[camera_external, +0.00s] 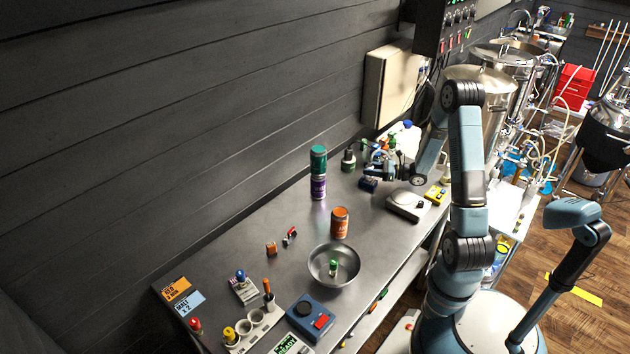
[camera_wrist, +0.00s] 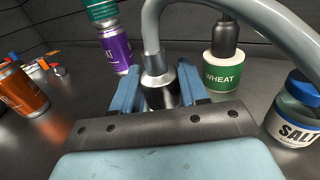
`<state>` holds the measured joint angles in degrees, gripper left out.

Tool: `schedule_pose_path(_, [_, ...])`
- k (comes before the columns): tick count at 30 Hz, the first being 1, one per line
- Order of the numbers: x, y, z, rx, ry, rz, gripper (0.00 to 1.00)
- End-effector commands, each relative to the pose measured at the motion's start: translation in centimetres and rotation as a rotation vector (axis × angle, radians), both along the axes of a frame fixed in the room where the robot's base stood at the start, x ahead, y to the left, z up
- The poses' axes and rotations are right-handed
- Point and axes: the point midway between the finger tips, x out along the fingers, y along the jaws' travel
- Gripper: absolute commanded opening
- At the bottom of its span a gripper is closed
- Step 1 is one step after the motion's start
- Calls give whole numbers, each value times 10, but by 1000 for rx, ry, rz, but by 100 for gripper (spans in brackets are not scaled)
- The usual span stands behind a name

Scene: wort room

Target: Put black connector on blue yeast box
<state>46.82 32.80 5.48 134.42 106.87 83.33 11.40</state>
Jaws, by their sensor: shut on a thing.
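My gripper (camera_wrist: 158,80) is shut on a black and silver cylindrical connector (camera_wrist: 160,92), seen between the two blue fingers in the wrist view. A thick grey tube (camera_wrist: 152,28) rises from it and arches to the right.
Purple (camera_external: 318,188) and green (camera_external: 318,158) cans are stacked left of the gripper. A WHEAT bottle (camera_wrist: 223,72) and a SALT jar (camera_wrist: 295,112) stand to the right in the wrist view. An orange can (camera_external: 339,223) and metal bowl (camera_external: 322,277) are nearer.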

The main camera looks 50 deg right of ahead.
Motion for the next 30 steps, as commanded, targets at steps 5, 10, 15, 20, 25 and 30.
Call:
schedule_pose_path(5, [0, 0, -14, 0, 0, 0, 8])
schedule_pose_path(10, [0, 0, -13, -1, 0, 0, 8])
schedule_pose_path(15, [0, 0, -15, 0, 0, 0, 45])
schedule_pose_path(20, [0, 0, -15, 0, 0, 0, 61])
schedule_pose_path(25, [0, 0, -15, 0, 0, 0, 69])
schedule_pose_path(30, [0, 0, -15, -1, 0, 0, 69])
